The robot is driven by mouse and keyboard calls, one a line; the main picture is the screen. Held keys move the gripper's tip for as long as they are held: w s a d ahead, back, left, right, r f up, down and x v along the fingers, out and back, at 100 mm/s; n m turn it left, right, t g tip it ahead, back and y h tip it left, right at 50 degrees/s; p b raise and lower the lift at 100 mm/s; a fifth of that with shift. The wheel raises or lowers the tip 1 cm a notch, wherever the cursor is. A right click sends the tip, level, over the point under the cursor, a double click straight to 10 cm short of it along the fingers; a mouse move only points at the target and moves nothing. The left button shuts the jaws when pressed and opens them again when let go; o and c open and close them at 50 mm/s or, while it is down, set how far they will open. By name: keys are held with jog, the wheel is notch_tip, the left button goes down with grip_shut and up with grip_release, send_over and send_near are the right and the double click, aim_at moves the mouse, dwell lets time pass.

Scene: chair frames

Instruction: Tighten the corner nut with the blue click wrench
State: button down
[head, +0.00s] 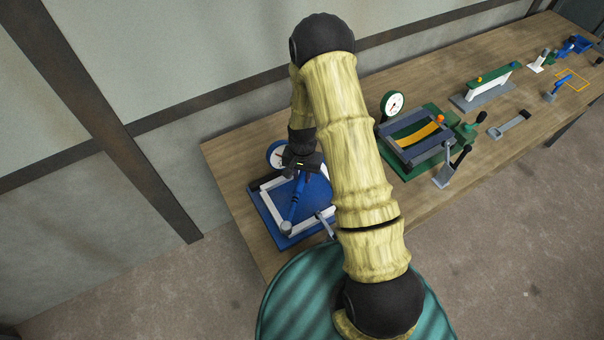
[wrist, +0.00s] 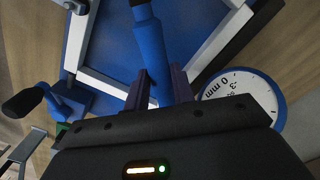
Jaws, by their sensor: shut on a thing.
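My gripper (head: 302,170) is shut on the blue click wrench (head: 298,196) above the blue fixture (head: 262,212). In the wrist view the wrench (wrist: 150,45) stands between the two dark fingers of my gripper (wrist: 157,88). In the head view the wrench slants down toward the near-left corner of the pale chair frame (head: 267,205), which lies on the fixture. The wrench's lower end appears over that corner, but I cannot tell whether it touches. I cannot make out the corner nut.
A white dial gauge (head: 275,154) stands behind the fixture; it also shows in the wrist view (wrist: 245,97). A clamp with a black handle (wrist: 25,101) is beside the frame. A green fixture (head: 418,138) stands to the right. My arm hides part of the bench (head: 240,150).

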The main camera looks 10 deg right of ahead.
jog(key=shift+f+b, duration=0.45)
jog(key=shift+f, duration=0.1)
dwell(0.4)
jog(key=shift+s+d+m, duration=0.65)
jog(key=shift+d+m, duration=0.15)
jog(key=shift+d, duration=0.2)
jog(key=shift+w+a+n, duration=0.6)
jog(key=shift+a+n, duration=0.1)
jog(key=shift+a, duration=0.25)
jog(key=c, duration=1.8)
grip_release()
grip_shut()
jog(key=shift+r+p, duration=0.35)
jog(key=shift+r, duration=0.15)
